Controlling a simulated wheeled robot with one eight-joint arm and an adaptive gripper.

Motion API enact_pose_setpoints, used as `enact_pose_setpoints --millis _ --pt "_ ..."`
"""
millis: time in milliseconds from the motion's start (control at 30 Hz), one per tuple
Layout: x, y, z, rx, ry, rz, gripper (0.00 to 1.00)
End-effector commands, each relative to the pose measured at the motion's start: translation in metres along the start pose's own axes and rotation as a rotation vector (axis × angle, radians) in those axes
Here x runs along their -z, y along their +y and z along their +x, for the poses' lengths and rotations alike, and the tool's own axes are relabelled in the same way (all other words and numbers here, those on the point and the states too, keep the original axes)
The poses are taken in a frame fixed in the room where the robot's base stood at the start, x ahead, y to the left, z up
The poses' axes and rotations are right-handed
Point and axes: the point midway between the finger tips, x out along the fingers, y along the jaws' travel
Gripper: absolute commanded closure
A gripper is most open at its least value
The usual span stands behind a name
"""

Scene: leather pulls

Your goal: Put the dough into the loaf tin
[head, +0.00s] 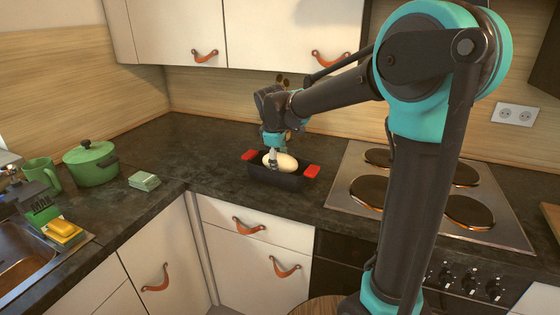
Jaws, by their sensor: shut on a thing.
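The dough (284,161) is a pale, smooth oval lump. It sits within the opening of the loaf tin (274,182), its top showing above the rim; whether it touches the bottom is hidden. The tin is dark and rectangular with red end handles and stands on the dark worktop. My gripper (272,158) points down over the tin from above. It is shut on the dough at its left part; the far finger is hard to make out.
A stove (430,195) with several burners lies right of the tin. A green pot (91,163), a green mug (43,174) and a small green stack (144,181) stand to the left, near the sink (22,262). The corner worktop left of the tin is clear.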

Motion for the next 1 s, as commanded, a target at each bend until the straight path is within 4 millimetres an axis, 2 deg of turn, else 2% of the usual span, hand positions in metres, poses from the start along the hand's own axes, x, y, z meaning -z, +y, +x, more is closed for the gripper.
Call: enact_pose_setpoints --millis 33,200,1000 --pt "-0.0002 -0.0192 0.0039 0.038 0.003 -0.003 0.27" --pt "0.0 -0.0188 0.0041 0.038 0.003 -0.003 0.06" --pt "-0.0007 -0.0135 0.004 0.031 0.001 0.0 0.06"
